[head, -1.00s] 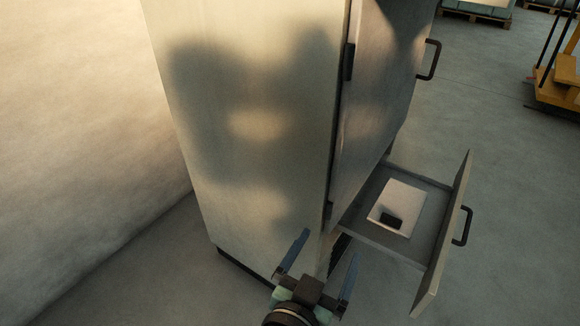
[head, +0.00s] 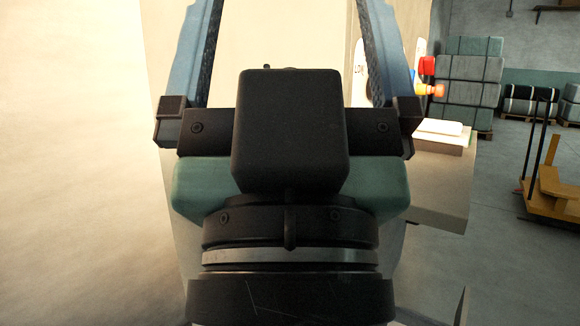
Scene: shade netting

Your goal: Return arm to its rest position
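My gripper (head: 287,25) is large and close in the head view, in front of the pale cabinet (head: 166,230). Its two blue fingers stand wide apart, pointing up in the picture, and their tips run to or past the top edge. Nothing shows between the fingers except the pale background. My wrist and the gripper's dark body hide most of the cabinet. A thin pale edge at the bottom right (head: 461,308) may be part of the open drawer; its inside is not visible.
Right of my gripper are a red and yellow object (head: 428,78) and a white item (head: 439,127). Farther back are strapped grey bales (head: 466,90) on a pallet. A yellow cart (head: 558,190) stands at the right. Floor between is clear.

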